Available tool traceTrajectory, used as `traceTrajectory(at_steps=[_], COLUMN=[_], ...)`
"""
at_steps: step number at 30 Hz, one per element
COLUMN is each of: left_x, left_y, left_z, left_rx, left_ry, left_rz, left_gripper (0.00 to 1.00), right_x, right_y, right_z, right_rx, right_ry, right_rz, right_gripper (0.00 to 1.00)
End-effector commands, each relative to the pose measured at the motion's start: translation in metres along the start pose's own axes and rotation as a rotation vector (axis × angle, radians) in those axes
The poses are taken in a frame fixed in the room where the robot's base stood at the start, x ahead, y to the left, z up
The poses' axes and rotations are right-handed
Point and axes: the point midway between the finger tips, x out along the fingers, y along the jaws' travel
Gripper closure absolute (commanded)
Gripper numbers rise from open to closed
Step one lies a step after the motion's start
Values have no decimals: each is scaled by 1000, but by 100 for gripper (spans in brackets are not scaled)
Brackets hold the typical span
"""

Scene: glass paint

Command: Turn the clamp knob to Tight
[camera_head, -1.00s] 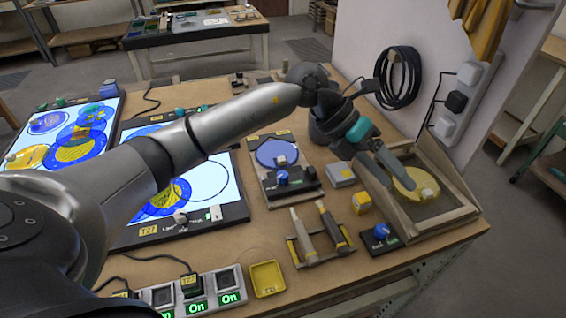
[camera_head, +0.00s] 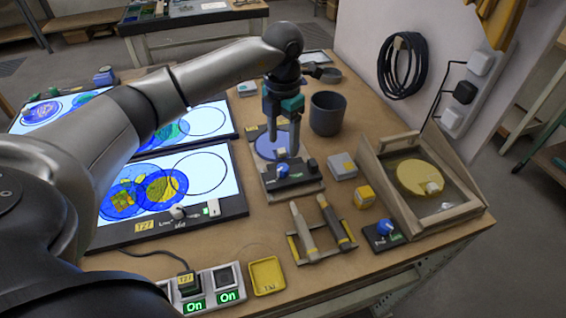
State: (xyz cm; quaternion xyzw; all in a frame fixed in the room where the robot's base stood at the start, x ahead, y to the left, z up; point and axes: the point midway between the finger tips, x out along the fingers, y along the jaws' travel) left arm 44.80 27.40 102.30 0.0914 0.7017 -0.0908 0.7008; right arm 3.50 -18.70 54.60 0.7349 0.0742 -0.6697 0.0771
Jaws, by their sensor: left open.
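A small fixture with a blue disc (camera_head: 266,148) stands near the middle of the bench. A blue knob (camera_head: 282,171) sits on its dark front bar. My left gripper (camera_head: 284,154) points down over this fixture, open and empty, with its fingertips just above and behind the knob; I cannot tell whether they touch anything. Another blue knob (camera_head: 385,227) sits on a small dark box at the front right. The labels by both knobs are too small to read, so I cannot tell which is the clamp knob. My right gripper is not in view.
A wooden-framed box with a yellow disc (camera_head: 418,177) stands at the right. A dark cup (camera_head: 328,113) stands behind the fixture. A yellow block (camera_head: 364,196), a tool rack (camera_head: 318,254) and a yellow tray (camera_head: 267,275) are in front. Lit panels (camera_head: 208,172) lie left.

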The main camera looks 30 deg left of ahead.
Motion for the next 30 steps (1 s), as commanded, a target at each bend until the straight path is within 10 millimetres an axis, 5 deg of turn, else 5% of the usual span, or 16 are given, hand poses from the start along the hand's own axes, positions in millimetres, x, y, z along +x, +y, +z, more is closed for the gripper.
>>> traceTrajectory(at_steps=[6,12,24,30], left_x=[47,72,79,79], left_y=[-1,0,0,0], left_z=[0,0,0,0], left_rx=[0,-1,1,0], left_ry=[3,1,-1,-1], left_rz=[-2,-1,-1,-1], left_gripper=[34,34,34,55], right_x=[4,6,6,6], right_y=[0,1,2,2], right_z=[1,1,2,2], right_rx=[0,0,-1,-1], right_ry=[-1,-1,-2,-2], right_rz=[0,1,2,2], right_gripper=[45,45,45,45])
